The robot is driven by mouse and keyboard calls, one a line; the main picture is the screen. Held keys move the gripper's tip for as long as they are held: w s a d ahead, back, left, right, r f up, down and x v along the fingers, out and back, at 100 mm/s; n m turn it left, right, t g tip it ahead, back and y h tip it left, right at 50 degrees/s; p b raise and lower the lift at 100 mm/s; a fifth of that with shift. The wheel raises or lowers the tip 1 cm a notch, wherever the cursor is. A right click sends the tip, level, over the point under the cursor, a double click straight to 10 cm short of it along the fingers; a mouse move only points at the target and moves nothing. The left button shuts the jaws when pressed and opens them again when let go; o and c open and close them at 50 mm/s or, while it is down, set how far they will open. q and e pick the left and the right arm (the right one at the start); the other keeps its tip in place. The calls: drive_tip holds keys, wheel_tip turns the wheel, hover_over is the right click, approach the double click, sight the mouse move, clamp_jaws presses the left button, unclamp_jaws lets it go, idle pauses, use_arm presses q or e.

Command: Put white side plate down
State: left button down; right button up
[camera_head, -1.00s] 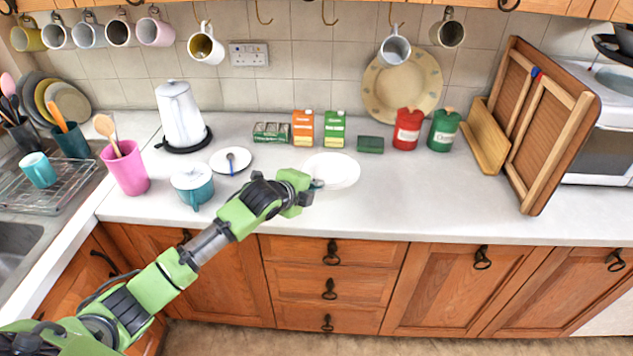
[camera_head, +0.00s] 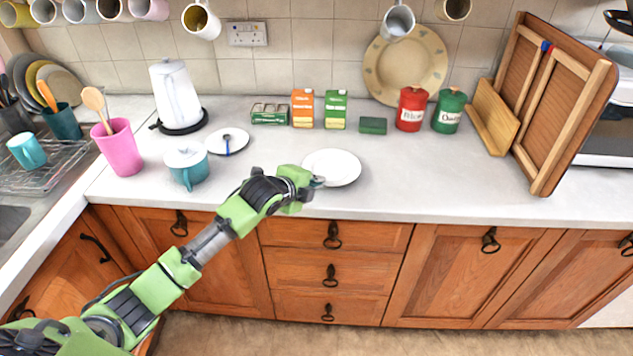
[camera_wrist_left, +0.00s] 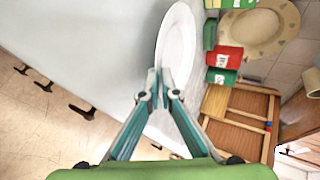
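The white side plate (camera_head: 334,168) is over the worktop in the middle of the head view, near the front edge. My left gripper (camera_head: 311,183) is at its left rim. In the left wrist view, the two fingers (camera_wrist_left: 159,80) come together on the rim of the plate (camera_wrist_left: 178,45), which shows nearly edge-on there. The gripper is shut on the plate. I cannot tell whether the plate touches the worktop (camera_head: 420,180) or hangs just above it. My right gripper is in no view.
A teal lidded pot (camera_head: 187,166), a small saucer (camera_head: 228,141) with a spoon, and a pink holder (camera_head: 120,148) stand to the left. A green block (camera_head: 373,125), cartons (camera_head: 335,110) and canisters (camera_head: 411,108) stand behind. The worktop to the right is clear.

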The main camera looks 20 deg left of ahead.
use_arm(q)
drive_tip(key=shift+f, duration=0.35)
drive_tip(key=c, duration=2.3)
unclamp_jaws()
drive_tip(key=shift+o, duration=0.6)
drive_tip(key=shift+s+f, duration=0.1)
